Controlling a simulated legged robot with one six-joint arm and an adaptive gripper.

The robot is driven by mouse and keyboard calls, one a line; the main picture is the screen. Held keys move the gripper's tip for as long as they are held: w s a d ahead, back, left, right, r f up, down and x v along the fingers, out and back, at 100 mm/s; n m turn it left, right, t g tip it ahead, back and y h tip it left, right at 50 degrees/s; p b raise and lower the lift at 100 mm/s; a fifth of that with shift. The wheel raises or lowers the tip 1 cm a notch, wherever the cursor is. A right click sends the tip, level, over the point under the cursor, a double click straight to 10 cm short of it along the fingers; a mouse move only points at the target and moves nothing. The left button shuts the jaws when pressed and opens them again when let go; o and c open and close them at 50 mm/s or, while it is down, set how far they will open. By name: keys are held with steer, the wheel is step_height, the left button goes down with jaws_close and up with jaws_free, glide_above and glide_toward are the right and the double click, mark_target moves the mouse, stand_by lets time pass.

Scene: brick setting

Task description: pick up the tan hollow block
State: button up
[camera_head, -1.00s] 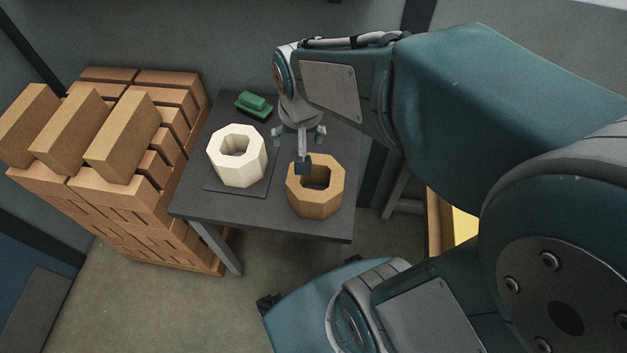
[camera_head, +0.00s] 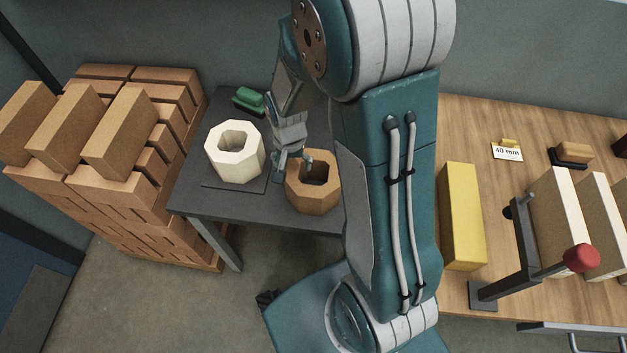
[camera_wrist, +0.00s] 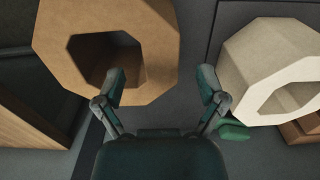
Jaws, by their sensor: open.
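The tan hollow block (camera_head: 312,196) is an octagonal ring with a hole through its middle. It stands at the front of the small dark table (camera_head: 225,208), partly behind my arm in the head view. In the wrist view the tan block (camera_wrist: 150,50) fills the upper left. My gripper (camera_head: 293,160) is beside the tan block at its back left. In the wrist view my gripper (camera_wrist: 162,80) is open and empty, its left fingertip overlapping the block's wall near the hole. Whether that finger touches the block I cannot tell.
A cream hollow block (camera_head: 234,152) stands on a dark mat to the left. A green object (camera_head: 248,100) lies behind it. Stacked bricks (camera_head: 130,175) are at far left. A wooden bench (camera_head: 500,120) at right carries a yellow block (camera_head: 462,215) and a red-knobbed clamp (camera_head: 580,258).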

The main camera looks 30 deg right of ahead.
mark_target(292, 169)
steer(key=f, duration=0.5)
steer(key=shift+w+f, duration=0.15)
steer(key=shift+w, duration=0.05)
jaws_close()
